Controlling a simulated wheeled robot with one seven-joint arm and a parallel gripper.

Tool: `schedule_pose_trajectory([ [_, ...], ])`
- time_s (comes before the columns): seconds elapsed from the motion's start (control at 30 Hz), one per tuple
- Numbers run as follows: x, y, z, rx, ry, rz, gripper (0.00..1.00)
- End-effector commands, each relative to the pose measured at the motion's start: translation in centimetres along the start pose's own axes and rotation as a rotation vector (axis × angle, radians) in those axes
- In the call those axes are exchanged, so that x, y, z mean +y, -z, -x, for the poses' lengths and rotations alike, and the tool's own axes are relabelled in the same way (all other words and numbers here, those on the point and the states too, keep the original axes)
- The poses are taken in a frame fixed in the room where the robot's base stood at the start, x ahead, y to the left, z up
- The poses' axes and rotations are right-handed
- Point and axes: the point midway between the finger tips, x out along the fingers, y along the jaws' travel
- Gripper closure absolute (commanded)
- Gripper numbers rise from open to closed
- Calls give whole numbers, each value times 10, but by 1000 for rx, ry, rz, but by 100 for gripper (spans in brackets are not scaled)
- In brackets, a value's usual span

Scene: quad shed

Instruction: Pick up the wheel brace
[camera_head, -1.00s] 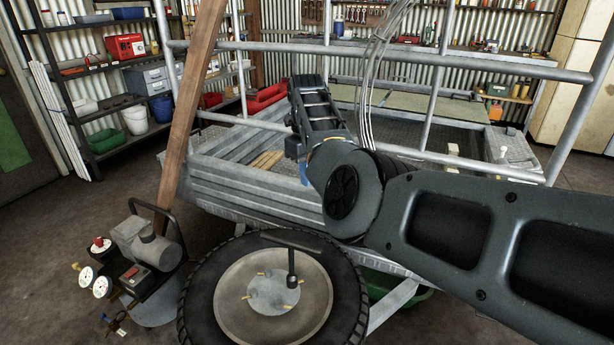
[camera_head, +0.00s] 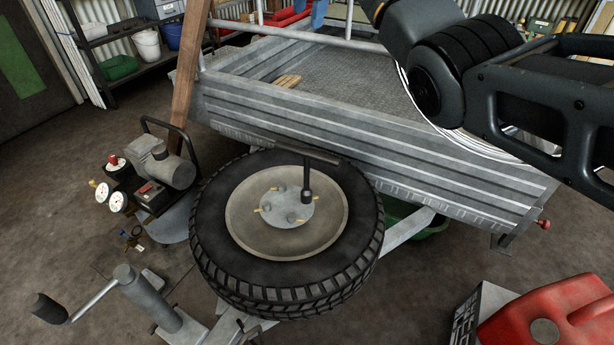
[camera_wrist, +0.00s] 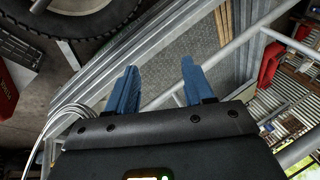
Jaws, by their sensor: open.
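The wheel brace (camera_head: 307,178) is a dark L-shaped tool on the spare wheel (camera_head: 362,235) in the head view. Its socket end stands down near the hub, and its long handle lies level across the wheel's back edge. My gripper's blue fingers show in the wrist view (camera_wrist: 160,78), apart with nothing between them. A blue finger also shows at the top edge of the head view, above the trailer and well away from the brace. Part of the wheel shows at the wrist view's top left; I cannot make out the brace clearly there.
The ribbed metal trailer (camera_head: 370,125) stands right behind the wheel. A wooden post (camera_head: 188,80) and a compressor with gauges (camera_head: 160,175) are at left. A jockey-wheel crank (camera_head: 90,300) is front left; a red can (camera_head: 550,315) is front right.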

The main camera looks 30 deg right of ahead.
Motion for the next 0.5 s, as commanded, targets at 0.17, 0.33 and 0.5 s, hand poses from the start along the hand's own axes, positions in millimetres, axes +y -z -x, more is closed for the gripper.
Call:
schedule_pose_trajectory([
  [0.17,11,-39,-17,15,7,614,48],
  [0.33,48,-82,-55,-39,-53,1201,48],
  [0.5,102,-114,-100,-169,-127,1681,48],
])
